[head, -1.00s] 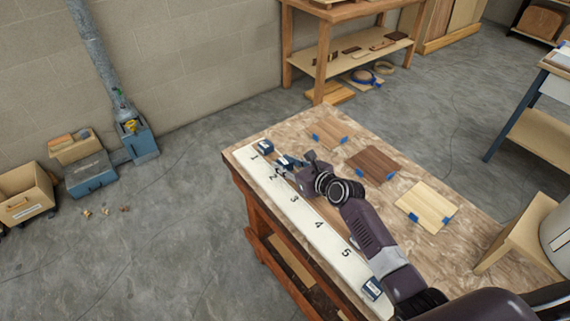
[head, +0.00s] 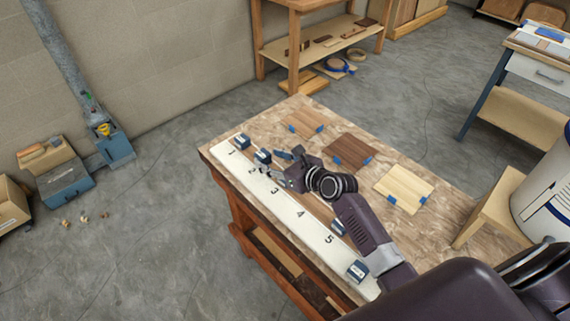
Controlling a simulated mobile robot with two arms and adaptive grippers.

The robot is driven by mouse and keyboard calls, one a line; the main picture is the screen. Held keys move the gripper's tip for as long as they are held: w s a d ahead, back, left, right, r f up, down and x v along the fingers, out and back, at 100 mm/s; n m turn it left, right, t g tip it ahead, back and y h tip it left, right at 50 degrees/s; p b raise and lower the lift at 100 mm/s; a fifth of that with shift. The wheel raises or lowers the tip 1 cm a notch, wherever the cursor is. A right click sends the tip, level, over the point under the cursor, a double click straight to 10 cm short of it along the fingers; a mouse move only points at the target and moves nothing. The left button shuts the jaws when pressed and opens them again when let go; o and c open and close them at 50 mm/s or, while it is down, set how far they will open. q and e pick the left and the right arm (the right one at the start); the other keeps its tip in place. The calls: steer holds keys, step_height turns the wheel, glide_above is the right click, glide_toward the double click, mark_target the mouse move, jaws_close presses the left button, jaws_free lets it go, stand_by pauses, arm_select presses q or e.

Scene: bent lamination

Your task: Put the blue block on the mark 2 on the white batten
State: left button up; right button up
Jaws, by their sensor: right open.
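The white batten (head: 315,241) lies along the near left edge of the table, with numerals 1 to 5 on it. A blue block (head: 263,157) sits on the batten beside the numeral 2 (head: 251,170), on its far side. My right gripper (head: 279,165) is open and empty, just to the right of this block, with a small gap that is hard to judge. My left gripper is not in view.
Three wooden panels with blue corners, pale brown (head: 308,123), dark (head: 349,151) and light (head: 404,187), lie on the table (head: 290,111). A wooden stool (head: 497,207) stands at the right.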

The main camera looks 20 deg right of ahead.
steer(key=v, duration=0.7)
steer(key=shift+s+d+r, duration=0.1)
steer(key=shift+s, duration=0.1)
